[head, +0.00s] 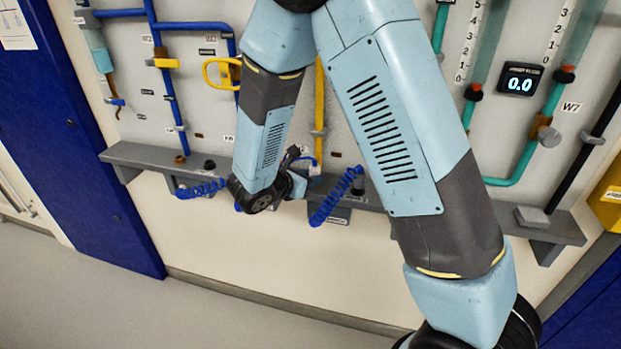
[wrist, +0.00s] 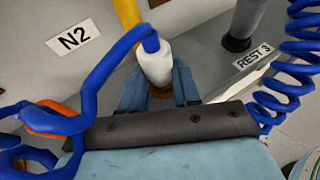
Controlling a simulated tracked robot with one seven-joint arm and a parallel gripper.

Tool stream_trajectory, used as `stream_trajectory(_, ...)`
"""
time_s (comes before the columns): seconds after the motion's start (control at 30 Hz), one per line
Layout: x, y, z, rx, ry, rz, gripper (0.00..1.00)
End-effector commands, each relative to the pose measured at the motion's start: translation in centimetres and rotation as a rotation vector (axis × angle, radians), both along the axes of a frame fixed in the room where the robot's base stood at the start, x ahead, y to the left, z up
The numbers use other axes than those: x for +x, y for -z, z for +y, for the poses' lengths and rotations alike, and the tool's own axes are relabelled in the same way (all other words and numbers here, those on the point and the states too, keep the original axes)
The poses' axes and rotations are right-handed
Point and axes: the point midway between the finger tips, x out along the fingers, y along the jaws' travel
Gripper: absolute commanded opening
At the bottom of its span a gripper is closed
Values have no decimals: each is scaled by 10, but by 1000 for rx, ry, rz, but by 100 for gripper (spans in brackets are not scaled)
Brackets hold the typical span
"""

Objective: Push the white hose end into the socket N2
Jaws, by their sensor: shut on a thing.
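My gripper (wrist: 157,88) is shut on the white hose end (wrist: 154,64), which sits between its two blue fingers. A blue hose runs from the top of the white hose end and loops down to the left. The N2 label (wrist: 73,38) is on the grey panel, up and left of my gripper in the wrist view. I cannot make out the N2 socket itself; an orange part (wrist: 58,108) shows under the blue hose at the left, and I cannot tell what it is. In the head view my gripper (head: 300,176) is mostly hidden by my arm, close to the grey rail.
The grey rail (head: 143,156) runs along the wall panel. Blue coiled hoses hang at the left (head: 201,189) and right (head: 334,197) of my wrist. A REST 3 label (wrist: 253,57) lies to the right. A yellow pipe (wrist: 127,12) stands behind the hose end.

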Motion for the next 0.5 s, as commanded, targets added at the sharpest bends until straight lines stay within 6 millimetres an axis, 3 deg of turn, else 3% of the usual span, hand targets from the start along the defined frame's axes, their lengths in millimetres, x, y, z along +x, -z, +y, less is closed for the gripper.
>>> stream_trajectory(0.47,0,1,0,1,-1,2,0)
stream_trajectory(0.5,0,1,0,1,-1,2,33)
